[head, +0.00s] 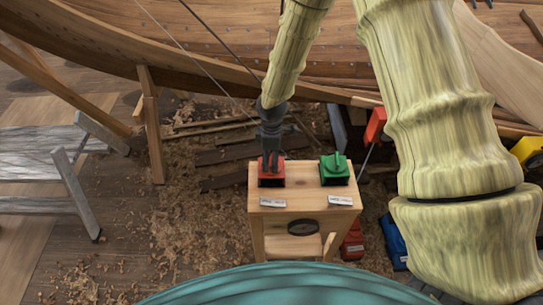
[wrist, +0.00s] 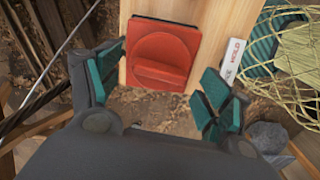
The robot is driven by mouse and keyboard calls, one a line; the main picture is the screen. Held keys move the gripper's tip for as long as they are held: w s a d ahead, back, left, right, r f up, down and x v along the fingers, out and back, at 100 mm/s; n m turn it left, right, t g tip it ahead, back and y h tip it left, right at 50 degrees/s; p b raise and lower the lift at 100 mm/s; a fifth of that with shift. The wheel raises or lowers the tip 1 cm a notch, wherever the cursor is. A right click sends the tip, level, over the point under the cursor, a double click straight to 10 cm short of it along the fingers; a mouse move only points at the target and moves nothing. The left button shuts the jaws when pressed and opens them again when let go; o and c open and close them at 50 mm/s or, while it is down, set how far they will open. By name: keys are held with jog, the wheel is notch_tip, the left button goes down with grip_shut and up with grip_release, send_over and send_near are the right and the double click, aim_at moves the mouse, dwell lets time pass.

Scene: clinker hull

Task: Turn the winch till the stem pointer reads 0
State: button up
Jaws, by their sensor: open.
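A red control with a round raised knob and a bar grip (head: 271,181) sits on the top left of a small wooden stand (head: 312,190). It also shows in the wrist view (wrist: 160,58). A green control with a similar knob (head: 335,170) sits to its right. My gripper (head: 271,163) points down at the red control. In the wrist view my gripper (wrist: 160,85) is open and empty, with one teal-padded finger on each side of the red control. I cannot tell whether it touches. No winch or stem pointer can be made out.
Two white labels lie on the stand's front edge, too small to read in the head view (head: 273,202). A dark round part (head: 303,227) is on its front. A wooden hull (head: 220,50) spans the back. A grey bench (head: 45,145) stands left, on shaving-strewn floor.

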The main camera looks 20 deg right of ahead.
jog(key=shift+s+f, duration=0.1)
jog(key=shift+s, duration=0.15)
jog(key=shift+f, duration=0.15)
jog(key=shift+w+f, duration=0.45)
jog(key=shift+s+r, duration=0.1)
jog(key=shift+s, duration=0.05)
jog(key=shift+s+r, duration=0.1)
jog(key=shift+s, duration=0.05)
jog(key=shift+c, duration=1.4)
jog(key=c, duration=0.7)
jog(key=shift+c, duration=0.2)
